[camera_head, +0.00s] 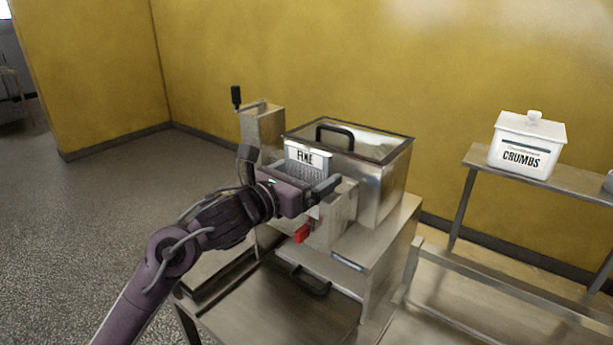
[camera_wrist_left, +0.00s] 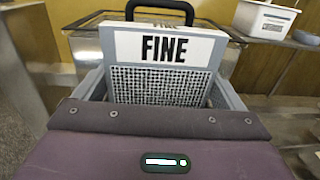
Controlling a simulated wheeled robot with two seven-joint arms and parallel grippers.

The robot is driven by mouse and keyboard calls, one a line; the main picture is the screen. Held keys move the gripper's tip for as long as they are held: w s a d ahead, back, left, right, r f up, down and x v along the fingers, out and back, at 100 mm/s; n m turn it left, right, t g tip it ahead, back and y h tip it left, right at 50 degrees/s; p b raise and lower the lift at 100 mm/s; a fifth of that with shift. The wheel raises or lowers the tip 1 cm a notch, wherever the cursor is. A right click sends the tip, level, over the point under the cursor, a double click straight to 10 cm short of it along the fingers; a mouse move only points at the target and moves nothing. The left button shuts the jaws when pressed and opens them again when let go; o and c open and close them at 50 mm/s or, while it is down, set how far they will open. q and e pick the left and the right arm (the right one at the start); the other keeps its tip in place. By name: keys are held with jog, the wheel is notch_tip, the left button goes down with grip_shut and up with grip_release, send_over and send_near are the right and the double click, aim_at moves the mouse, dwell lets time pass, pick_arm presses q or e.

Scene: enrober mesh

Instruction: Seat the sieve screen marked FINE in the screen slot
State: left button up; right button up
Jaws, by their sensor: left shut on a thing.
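The sieve screen marked FINE (camera_head: 306,156) stands roughly upright at the front of the steel enrober machine (camera_head: 382,190). In the left wrist view the screen (camera_wrist_left: 163,47) shows its white label plate and grey mesh. My left gripper (camera_head: 312,190) is shut on the screen, which sits between its fingers. The screen's lower part is hidden behind the gripper, and the slot is hidden too, so I cannot tell whether the screen is in it. My right gripper is not in view.
The machine has a clear lid with a black handle (camera_head: 335,130), a crank (camera_head: 236,97) at left and a red part (camera_head: 302,233) below my gripper. A white CRUMBS box (camera_head: 527,143) stands on a side shelf (camera_head: 575,181) at right. Open floor (camera_head: 90,220) lies at left.

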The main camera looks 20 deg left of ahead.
pick_arm(q)
jog(key=shift+f, duration=0.25)
jog(key=o, duration=0.7)
jog(key=shift+b+v, duration=2.2)
jog(key=shift+v, duration=3.8)
